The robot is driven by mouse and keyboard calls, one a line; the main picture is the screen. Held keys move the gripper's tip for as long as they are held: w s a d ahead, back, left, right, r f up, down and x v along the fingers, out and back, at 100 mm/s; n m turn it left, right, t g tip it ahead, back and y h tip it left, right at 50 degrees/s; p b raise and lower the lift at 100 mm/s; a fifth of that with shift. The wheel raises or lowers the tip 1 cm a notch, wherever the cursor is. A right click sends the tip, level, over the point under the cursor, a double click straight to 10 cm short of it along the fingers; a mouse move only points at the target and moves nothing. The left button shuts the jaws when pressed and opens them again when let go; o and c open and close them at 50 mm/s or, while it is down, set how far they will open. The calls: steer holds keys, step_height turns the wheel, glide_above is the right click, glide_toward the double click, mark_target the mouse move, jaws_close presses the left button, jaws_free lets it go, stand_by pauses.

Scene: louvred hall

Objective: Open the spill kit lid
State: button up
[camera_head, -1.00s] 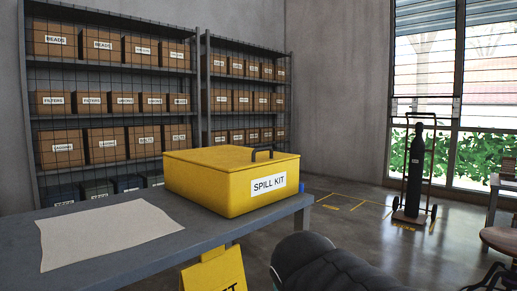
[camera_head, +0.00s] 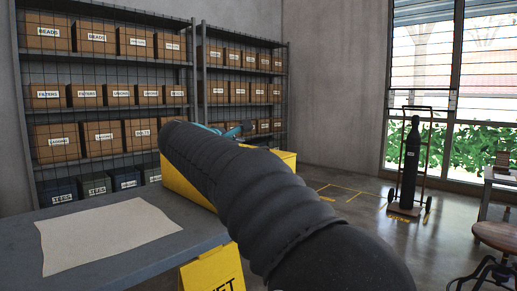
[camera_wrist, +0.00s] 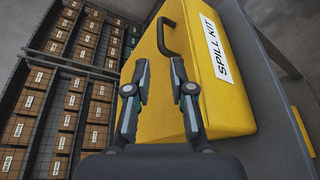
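The spill kit (camera_head: 177,183) is a yellow box on the grey table, largely hidden behind my arm in the head view. In the wrist view the spill kit (camera_wrist: 225,105) fills the middle, with its white label on the side face. Its lid looks shut, and a dark handle (camera_wrist: 161,36) stands on the lid. My gripper (camera_wrist: 159,66) is open, its two fingers apart with nothing between them. The fingertips are over the lid, short of the handle in the picture; I cannot tell the height gap. In the head view only a small teal and dark part of my gripper shows past the arm.
A pale sheet (camera_head: 105,232) lies on the grey table (camera_head: 150,265). A yellow floor sign (camera_head: 212,272) stands by the table's front. Shelves with boxes (camera_head: 110,95) line the back wall. A gas cylinder on a trolley (camera_head: 411,165) and a stool (camera_head: 497,236) are at the right; floor between is clear.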

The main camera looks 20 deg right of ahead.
steer(key=p+x, duration=0.1)
steer(key=x, duration=1.2)
steer(key=shift+w+d+f, duration=0.1)
steer(key=shift+w+d, duration=0.05)
steer(key=shift+d, duration=0.1)
jaws_close()
